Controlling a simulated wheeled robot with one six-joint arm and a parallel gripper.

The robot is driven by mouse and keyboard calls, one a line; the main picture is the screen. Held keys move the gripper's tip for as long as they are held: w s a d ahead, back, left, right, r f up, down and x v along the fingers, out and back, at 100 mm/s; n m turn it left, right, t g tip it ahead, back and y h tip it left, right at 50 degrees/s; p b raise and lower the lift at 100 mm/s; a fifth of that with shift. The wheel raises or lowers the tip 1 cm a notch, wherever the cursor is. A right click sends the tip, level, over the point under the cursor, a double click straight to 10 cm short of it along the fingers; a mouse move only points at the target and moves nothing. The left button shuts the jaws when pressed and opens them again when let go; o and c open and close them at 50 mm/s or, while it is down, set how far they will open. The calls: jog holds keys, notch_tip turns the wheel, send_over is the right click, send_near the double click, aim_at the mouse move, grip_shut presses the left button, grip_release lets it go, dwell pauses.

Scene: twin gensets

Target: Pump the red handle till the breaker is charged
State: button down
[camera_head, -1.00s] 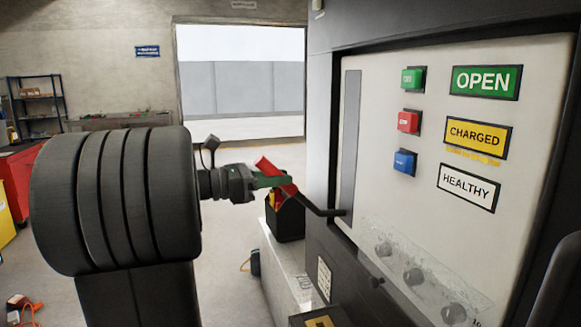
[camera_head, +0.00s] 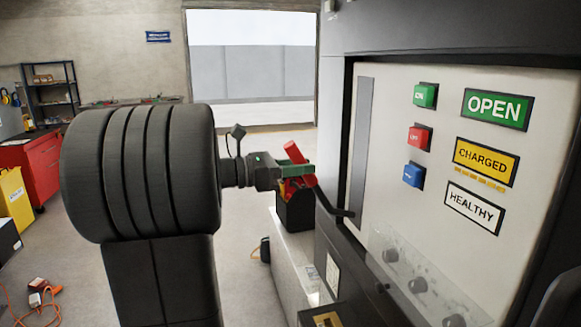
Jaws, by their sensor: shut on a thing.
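The breaker panel (camera_head: 400,150) stands at the right, with a dark vertical slot (camera_head: 361,140) along its left side. A bent black lever comes out near the slot's lower end and carries the red handle (camera_head: 295,153), which is tilted. My gripper (camera_head: 290,170) is shut on the red handle, left of the panel; its fingers are partly hidden. The panel shows a green OPEN sign (camera_head: 496,108), a yellow CHARGED sign (camera_head: 484,161) and a white HEALTHY sign (camera_head: 473,207).
Green (camera_head: 425,95), red (camera_head: 419,137) and blue (camera_head: 413,174) buttons sit on the panel. A clear cover with knobs is below them. A red cabinet (camera_head: 42,165) and a yellow bin (camera_head: 14,200) stand at the left. An orange cable lies on the floor.

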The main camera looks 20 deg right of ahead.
jog(key=d+r, duration=0.1)
jog(key=d+r+p, duration=0.2)
jog(key=shift+s+d+r, duration=0.1)
jog(key=shift+s+d, duration=0.15)
jog(key=shift+d, duration=0.1)
jog(key=d, duration=0.1)
jog(key=d+r, duration=0.1)
jog(key=d, duration=0.3)
jog(key=shift+s+r, duration=0.2)
jog(key=shift+r, duration=0.2)
jog(key=c, duration=1)
grip_release()
jog(key=shift+a, duration=0.15)
jog(key=a, duration=0.6)
jog(key=w+a, duration=0.1)
jog(key=a, duration=0.2)
jog(key=shift+d, duration=0.15)
